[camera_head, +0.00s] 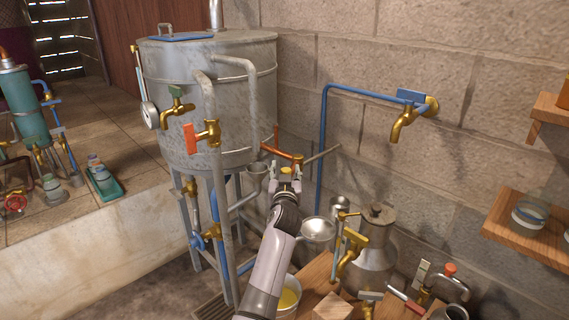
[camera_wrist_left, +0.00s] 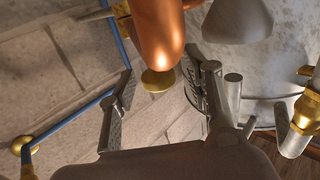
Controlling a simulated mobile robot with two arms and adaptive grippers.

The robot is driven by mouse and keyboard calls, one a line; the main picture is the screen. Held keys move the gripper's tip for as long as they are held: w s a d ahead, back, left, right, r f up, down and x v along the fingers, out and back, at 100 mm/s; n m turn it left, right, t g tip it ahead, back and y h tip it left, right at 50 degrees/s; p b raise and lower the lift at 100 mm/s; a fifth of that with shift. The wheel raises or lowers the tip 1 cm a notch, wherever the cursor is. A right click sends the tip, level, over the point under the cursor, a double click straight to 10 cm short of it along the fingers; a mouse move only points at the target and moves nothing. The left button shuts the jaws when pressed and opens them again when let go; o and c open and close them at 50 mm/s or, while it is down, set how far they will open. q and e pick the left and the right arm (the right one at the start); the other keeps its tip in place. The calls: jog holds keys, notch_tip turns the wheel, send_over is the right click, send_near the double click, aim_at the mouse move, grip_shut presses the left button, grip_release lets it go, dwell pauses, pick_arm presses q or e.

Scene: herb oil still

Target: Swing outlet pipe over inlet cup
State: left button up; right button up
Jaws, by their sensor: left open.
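The copper outlet pipe (camera_head: 283,155) juts out from the lower right side of the grey still. In the left wrist view the copper pipe (camera_wrist_left: 158,35) hangs down from the top and a round brass piece (camera_wrist_left: 158,81) shows at its lower end. My left gripper (camera_head: 286,173) is open just below the pipe. In the wrist view my left gripper's fingers (camera_wrist_left: 167,88) stand either side of the brass piece, with gaps visible. I cannot tell which is the inlet cup. My right gripper is not in view.
The large still tank (camera_head: 208,105) stands left of my arm on thin legs. A blue wall pipe (camera_head: 322,150) runs behind to a brass tap (camera_head: 403,123). A metal can (camera_head: 376,245) and a brass tap (camera_head: 352,245) crowd the wooden bench at lower right.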

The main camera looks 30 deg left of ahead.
pick_arm(q)
jog(key=shift+w+a, duration=0.2)
jog(key=shift+w, duration=0.15)
jog(key=shift+s+d+r, duration=0.1)
jog(key=shift+r, duration=0.05)
grip_shut()
dwell(0.4)
